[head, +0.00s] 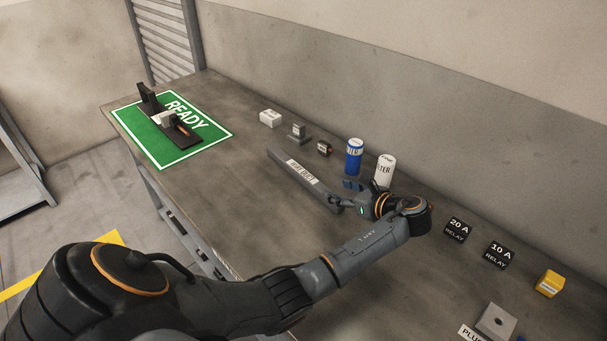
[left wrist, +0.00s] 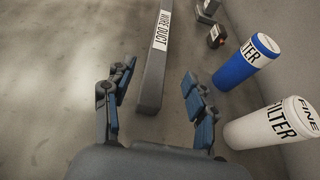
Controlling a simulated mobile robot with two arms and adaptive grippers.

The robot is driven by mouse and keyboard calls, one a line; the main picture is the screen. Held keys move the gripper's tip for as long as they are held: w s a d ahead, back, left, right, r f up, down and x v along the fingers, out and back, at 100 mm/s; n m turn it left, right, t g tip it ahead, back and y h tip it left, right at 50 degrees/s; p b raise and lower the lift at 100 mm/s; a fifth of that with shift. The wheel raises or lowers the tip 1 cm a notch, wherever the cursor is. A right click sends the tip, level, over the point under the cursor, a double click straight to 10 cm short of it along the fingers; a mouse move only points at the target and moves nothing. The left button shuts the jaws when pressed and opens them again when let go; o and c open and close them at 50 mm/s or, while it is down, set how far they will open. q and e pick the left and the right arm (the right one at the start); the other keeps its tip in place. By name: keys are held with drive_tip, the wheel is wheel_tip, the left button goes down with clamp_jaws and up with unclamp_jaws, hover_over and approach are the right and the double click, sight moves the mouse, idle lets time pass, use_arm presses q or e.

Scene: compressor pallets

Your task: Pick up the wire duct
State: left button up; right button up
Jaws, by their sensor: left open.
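The wire duct (head: 300,174) is a long grey bar with a white label, lying on the workbench. It also shows in the left wrist view (left wrist: 154,75), running away from me with its near end between my fingers. My left gripper (head: 346,197) is open at the near end of the duct, with one finger on each side. In the left wrist view the left gripper (left wrist: 158,97) shows a gap between each finger and the duct. Whether the fingertips are level with the duct or above it, I cannot tell. My right gripper is not in view.
A blue filter (head: 354,157) and a white filter (head: 385,170) stand close to the right of my gripper. Small parts sit behind the duct. Relays (head: 457,229) and a yellow block (head: 550,284) lie at right. A green READY mat (head: 152,148) holds an assembly at far left.

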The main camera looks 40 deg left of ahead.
sight(316, 183)
use_arm(q)
drive_tip(key=x, duration=0.4)
drive_tip(key=shift+f, duration=0.1)
drive_tip(key=shift+a+f, duration=0.2)
drive_tip(key=shift+a, duration=0.25)
drive_tip(key=x, duration=0.4)
drive_tip(key=shift+w+a+f, duration=0.1)
drive_tip(key=shift+a+f, duration=0.1)
drive_tip(key=shift+a, duration=0.1)
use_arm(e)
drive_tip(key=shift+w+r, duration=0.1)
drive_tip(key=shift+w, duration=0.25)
use_arm(q)
drive_tip(key=shift+r, duration=0.1)
clamp_jaws()
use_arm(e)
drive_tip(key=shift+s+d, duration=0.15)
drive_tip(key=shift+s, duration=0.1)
